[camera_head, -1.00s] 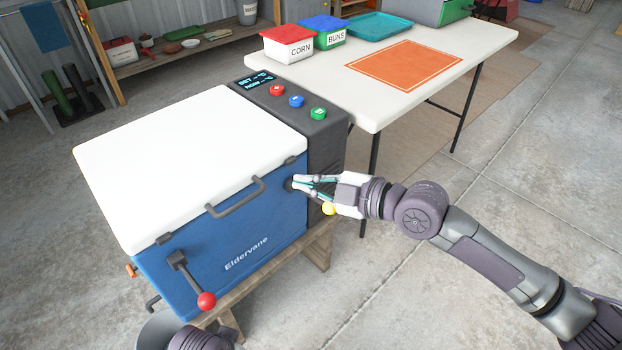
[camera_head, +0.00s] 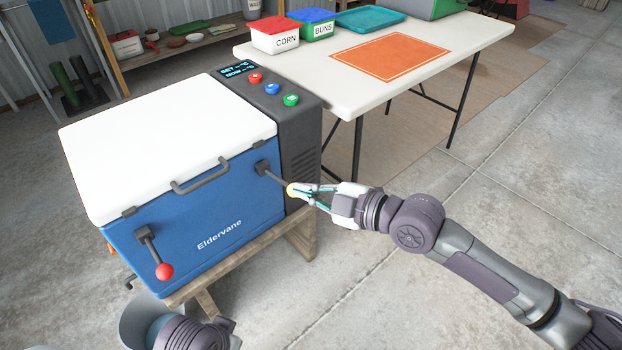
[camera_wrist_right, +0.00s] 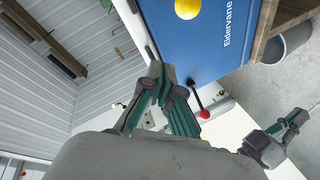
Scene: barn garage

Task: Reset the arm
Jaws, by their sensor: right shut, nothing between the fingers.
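My right gripper (camera_head: 297,191) is shut and empty. In the head view its tips overlap the yellow knob (camera_head: 290,189) of the right lever on the blue cooler box (camera_head: 250,216); I cannot tell from there whether they touch. In the right wrist view my right gripper's fingertips (camera_wrist_right: 164,78) are together, and the yellow knob (camera_wrist_right: 187,8) shows apart from them, near the top edge. A gripper that looks like my left one (camera_wrist_right: 292,122) shows at the right of the wrist view, too small to tell its opening.
The box has a white lid (camera_head: 165,135), a left lever with a red knob (camera_head: 164,271) and a button panel (camera_head: 298,115). It stands on a wooden stand (camera_head: 301,236). A white table (camera_head: 470,46) is behind, with an orange mat (camera_head: 390,55). Floor to the right is clear.

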